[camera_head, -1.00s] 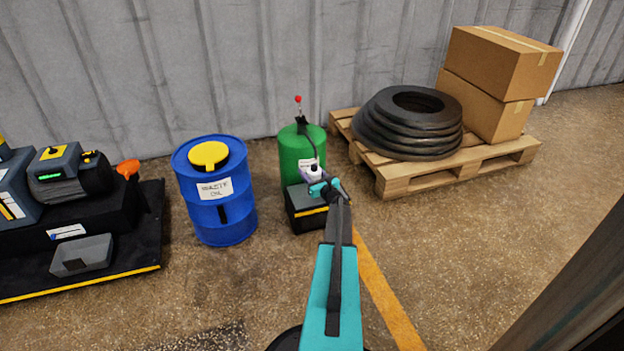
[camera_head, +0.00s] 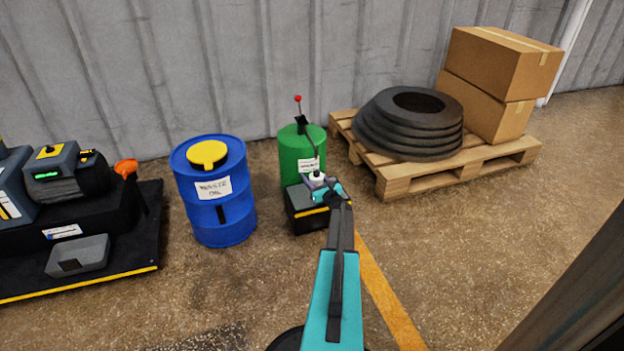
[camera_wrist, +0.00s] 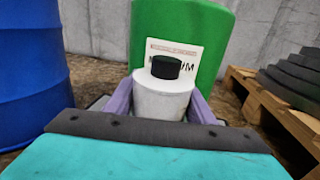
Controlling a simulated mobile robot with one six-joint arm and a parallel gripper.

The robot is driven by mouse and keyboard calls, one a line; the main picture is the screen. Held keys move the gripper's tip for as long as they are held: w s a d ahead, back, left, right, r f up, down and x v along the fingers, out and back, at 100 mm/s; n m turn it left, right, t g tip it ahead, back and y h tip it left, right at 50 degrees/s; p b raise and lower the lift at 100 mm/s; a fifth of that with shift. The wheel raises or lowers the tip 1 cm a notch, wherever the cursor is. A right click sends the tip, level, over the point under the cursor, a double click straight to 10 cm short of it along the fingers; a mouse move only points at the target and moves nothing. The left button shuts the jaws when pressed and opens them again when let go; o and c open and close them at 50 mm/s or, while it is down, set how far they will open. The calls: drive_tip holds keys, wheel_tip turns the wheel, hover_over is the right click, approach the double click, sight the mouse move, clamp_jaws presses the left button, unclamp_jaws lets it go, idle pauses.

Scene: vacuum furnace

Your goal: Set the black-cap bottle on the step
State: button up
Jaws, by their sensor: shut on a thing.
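The black-cap bottle is white with a black cap and shows upright in the wrist view (camera_wrist: 162,95). It also shows small in the head view (camera_head: 316,177). My gripper (camera_head: 320,183) is shut on it, with a purple finger on each side of the bottle in the wrist view (camera_wrist: 160,104). The step (camera_head: 306,219) is a black block with a yellow front edge, in front of the green drum. The bottle is over or on the step; whether its base touches the top is hidden by my gripper.
The green drum (camera_head: 297,152) with a white label and a red-tipped lever stands right behind the step. A blue waste oil drum (camera_head: 213,200) stands to the left. A pallet (camera_head: 408,184) with black rings and boxes is at the right. The floor in front is open.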

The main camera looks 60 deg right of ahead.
drive_tip(key=shift+f, duration=0.15)
drive_tip(key=o, duration=1.3)
drive_tip(key=shift+r, duration=0.25)
drive_tip(key=shift+s+a, duration=0.2)
drive_tip(key=shift+s, duration=0.15)
drive_tip(key=p+v, duration=0.4)
drive_tip(key=v, duration=0.5)
drive_tip(key=shift+s+a, duration=0.15)
drive_tip(key=shift+s, duration=0.15)
drive_tip(key=shift+p+v, duration=0.35)
drive_tip(key=shift+v, duration=0.4)
drive_tip(key=shift+f, duration=0.1)
